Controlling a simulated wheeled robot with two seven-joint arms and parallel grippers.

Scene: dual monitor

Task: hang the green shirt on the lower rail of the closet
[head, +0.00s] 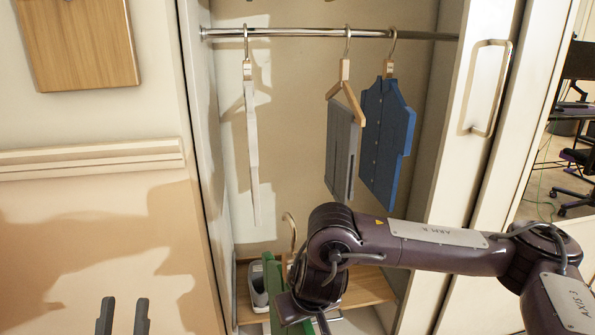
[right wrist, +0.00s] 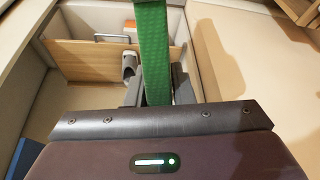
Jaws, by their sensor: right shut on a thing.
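The green shirt (head: 274,285) is low in the closet, below the hanging clothes, and mostly hidden behind my right wrist. A metal hanger hook (head: 291,229) rises just above it, well below the metal rail (head: 290,32), the only rail clearly in view. My right gripper (right wrist: 156,92) is shut on the green shirt, which runs up between its fingers as a narrow green strip (right wrist: 152,45) in the right wrist view. In the head view my wrist hides those fingers. My left gripper (head: 123,316) is at the bottom left, outside the closet, its two fingers apart and empty.
A white garment (head: 252,150), grey trousers (head: 342,155) and a blue shirt (head: 387,140) hang from the rail. A wide gap lies between the white garment and the trousers. A wooden shelf (head: 367,288) and a grey-white object (head: 257,287) are below. A door handle (head: 487,88) is right.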

